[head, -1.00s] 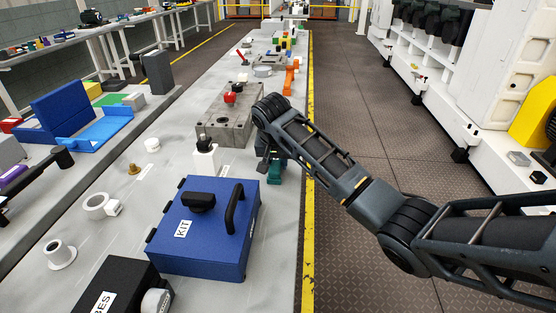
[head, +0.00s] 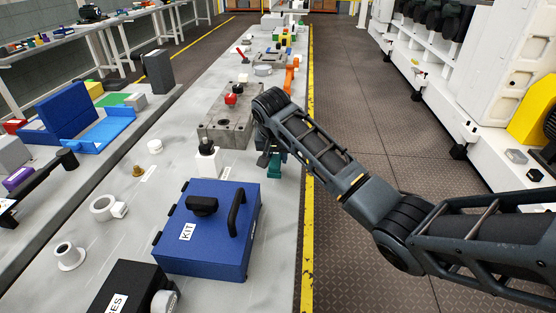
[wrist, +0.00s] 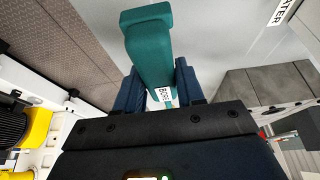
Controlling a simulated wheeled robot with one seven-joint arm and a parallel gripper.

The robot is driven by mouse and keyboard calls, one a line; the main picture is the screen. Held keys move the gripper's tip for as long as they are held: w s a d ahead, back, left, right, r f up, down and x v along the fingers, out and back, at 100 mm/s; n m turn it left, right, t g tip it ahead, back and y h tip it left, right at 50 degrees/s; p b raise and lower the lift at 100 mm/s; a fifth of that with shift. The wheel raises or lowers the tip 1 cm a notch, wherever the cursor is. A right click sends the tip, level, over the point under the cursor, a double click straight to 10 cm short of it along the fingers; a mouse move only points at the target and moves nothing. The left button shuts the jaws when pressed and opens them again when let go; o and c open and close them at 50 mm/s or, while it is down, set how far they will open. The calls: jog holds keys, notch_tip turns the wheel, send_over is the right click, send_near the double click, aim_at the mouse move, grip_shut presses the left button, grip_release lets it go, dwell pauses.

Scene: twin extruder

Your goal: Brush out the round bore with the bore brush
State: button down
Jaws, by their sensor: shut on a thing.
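The bore brush shows as a teal handle (wrist: 148,45) with a small white label, between the two dark blue fingers of my gripper (wrist: 160,85) in the wrist view. My gripper is shut on it. In the head view, my gripper (head: 268,158) hangs near the bench's right edge, with a bit of teal (head: 275,164) showing below my wrist. The bristle end is not visible in either view. A grey metal block (head: 215,132) with round holes in its top lies just left of and beyond my gripper. I cannot tell which hole is the round bore.
A blue kit case (head: 225,245) with a black handle lies nearer on the bench. A white block with a black top (head: 207,163) stands left of my gripper. A red part (head: 232,99) sits on the metal block. An aisle (head: 360,140) runs right of the bench.

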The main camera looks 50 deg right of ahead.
dwell(0.4)
notch_tip(320, 180, up, 3)
jog(key=p, duration=0.3)
jog(key=shift+r, duration=1)
